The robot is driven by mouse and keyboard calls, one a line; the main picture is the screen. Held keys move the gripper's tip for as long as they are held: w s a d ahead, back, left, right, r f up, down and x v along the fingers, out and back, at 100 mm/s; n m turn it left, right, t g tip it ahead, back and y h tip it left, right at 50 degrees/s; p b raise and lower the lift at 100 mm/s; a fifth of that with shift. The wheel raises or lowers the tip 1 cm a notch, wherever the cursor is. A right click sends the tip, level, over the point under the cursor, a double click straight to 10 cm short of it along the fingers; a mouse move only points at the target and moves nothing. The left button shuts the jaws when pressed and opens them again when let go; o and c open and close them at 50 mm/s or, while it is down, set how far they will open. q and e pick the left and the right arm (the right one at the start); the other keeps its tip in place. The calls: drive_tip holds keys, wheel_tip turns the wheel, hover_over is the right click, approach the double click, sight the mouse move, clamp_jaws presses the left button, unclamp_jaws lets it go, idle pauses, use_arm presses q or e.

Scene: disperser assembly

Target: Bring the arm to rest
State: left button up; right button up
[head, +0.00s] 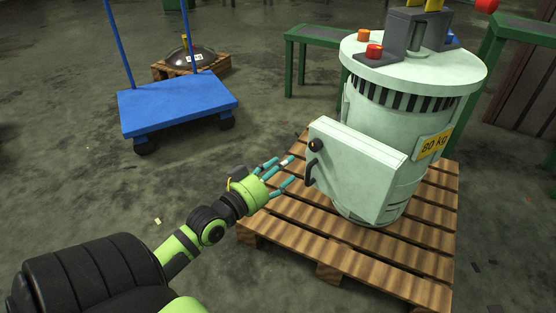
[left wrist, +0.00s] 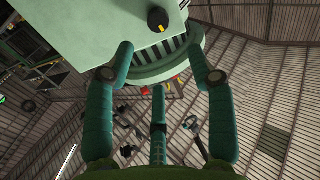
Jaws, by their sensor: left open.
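My left gripper (head: 282,172) is open and empty in the middle of the head view. Its fingers point toward the pale green machine (head: 408,112), beside the box-shaped front housing (head: 352,172) with a black knob and a dark handle. A gap shows between the fingertips and the handle (head: 311,172). In the left wrist view the spread fingers (left wrist: 165,80) frame the machine's housing (left wrist: 110,30), and the black knob (left wrist: 158,19) shows above them. My right gripper is not in view.
The machine stands upright on a wooden pallet (head: 335,243). A blue cart (head: 178,102) stands at the back left, with a dark dome (head: 190,60) on a small pallet behind it. A green table (head: 325,36) is behind the machine. The floor at the left is mostly clear.

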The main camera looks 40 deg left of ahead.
use_arm(q)
drive_tip(key=shift+s, duration=0.5)
